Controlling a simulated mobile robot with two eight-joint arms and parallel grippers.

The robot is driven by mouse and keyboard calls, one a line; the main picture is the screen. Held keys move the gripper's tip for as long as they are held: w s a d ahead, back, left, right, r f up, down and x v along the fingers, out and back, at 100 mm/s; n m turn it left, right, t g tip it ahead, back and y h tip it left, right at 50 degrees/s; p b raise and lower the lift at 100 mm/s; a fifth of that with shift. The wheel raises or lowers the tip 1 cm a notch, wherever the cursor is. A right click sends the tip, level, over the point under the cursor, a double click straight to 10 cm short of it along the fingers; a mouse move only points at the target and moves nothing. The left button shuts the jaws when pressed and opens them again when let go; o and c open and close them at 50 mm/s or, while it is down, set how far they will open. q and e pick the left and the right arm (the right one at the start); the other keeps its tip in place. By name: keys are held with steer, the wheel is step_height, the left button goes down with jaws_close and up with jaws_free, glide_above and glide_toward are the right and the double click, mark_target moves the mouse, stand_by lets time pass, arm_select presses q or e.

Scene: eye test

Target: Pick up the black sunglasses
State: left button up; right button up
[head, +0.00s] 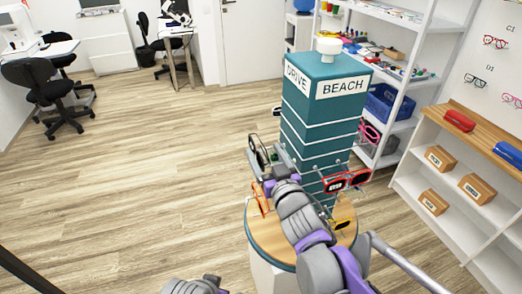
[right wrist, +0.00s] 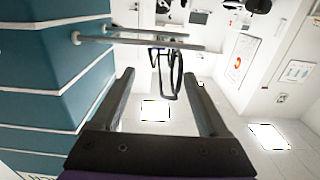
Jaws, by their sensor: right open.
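The black sunglasses (head: 258,151) with round rims hang at the left side of a teal display tower (head: 318,110) lettered DRIVE and BEACH. My right gripper (head: 270,172) is beside them at the tower's left, open. In the right wrist view the black sunglasses (right wrist: 177,75) show beyond and between the two open fingers (right wrist: 160,77), by the metal pegs (right wrist: 140,42). I cannot tell whether a finger touches them. Part of them is hidden by the pegs in that view. My left gripper is not clearly in view.
Red-framed sunglasses (head: 347,181) hang on the tower's right face. Orange glasses (head: 262,198) and yellow ones (head: 343,225) are lower down, near the round wooden base (head: 262,236). White shelves (head: 440,182) with boxes stand at right.

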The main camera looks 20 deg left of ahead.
mark_target(261, 144)
steer(key=x, duration=0.3)
steer(key=shift+w+a, duration=0.2)
steer(key=shift+w, duration=0.05)
steer(key=shift+s, duration=0.1)
jaws_close()
